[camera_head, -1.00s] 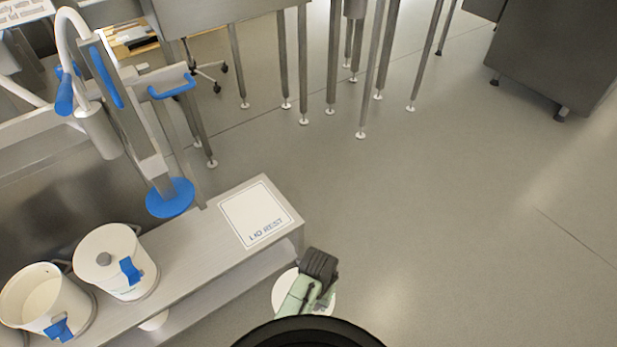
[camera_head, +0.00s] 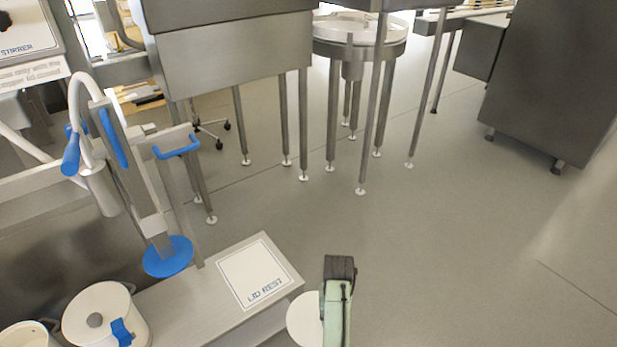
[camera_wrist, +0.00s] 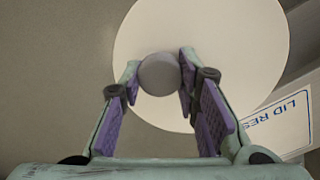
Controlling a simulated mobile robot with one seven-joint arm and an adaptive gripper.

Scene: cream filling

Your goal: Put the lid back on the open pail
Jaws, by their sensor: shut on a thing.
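My gripper (camera_wrist: 160,78) is shut on the grey knob of a round white lid (camera_wrist: 230,45) in the wrist view. In the head view the lid (camera_head: 304,318) shows partly behind my arm, off the right end of the bench and apart from it. The open pail (camera_head: 28,336) is cut off at the lower left corner of the head view; only part of its rim shows. Beside it stands a white pail (camera_head: 104,316) with a lid, a grey knob and a blue clip.
The steel bench (camera_head: 190,306) carries an empty white LID REST mat (camera_head: 252,274). A dispenser with a blue disc (camera_head: 168,257) stands behind the bench. Steel tables with legs stand further back. Open floor (camera_head: 450,260) lies to the right.

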